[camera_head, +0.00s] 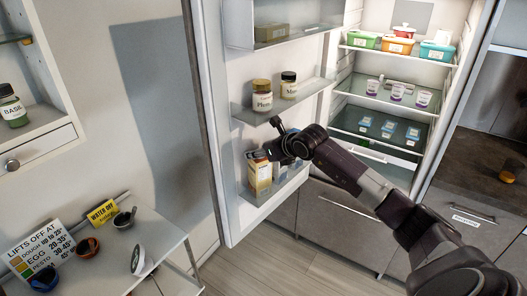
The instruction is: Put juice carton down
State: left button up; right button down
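The juice carton (259,178) is a tall box with an orange-and-white front and a darker top. It stands upright in the lowest shelf of the open fridge door, at the centre of the head view. My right gripper (274,138) is just above and to the right of the carton's top, with its fingers spread apart and nothing visible between them. Whether a finger touches the carton is unclear. My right arm comes in from the lower right and hides part of the fridge. My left gripper is out of view.
The fridge door (232,215) stands open, its middle shelf holding two jars (262,94). Inside the fridge are tubs (437,50) and several cups. A low side table (160,236) with small bowls and signs stands at left. A spice shelf (40,118) is above it.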

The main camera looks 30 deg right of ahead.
jog(key=shift+f, duration=0.1)
jog(key=c, duration=1.4)
grip_release()
jog(key=shift+a, duration=0.4)
jog(key=o, duration=0.4)
jog(key=shift+a, duration=0.3)
jog(key=shift+d, duration=0.1)
jog(key=shift+s+d, duration=0.1)
jog(key=shift+d, duration=0.15)
jog(key=shift+s+r+b, duration=0.35)
jog(key=shift+s, duration=0.05)
pick_arm(q)
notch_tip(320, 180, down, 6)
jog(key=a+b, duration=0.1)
jog(key=b, duration=0.4)
pick_arm(e)
jog(key=v, duration=1.1)
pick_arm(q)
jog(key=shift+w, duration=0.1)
pick_arm(e)
jog(key=shift+a, duration=0.2)
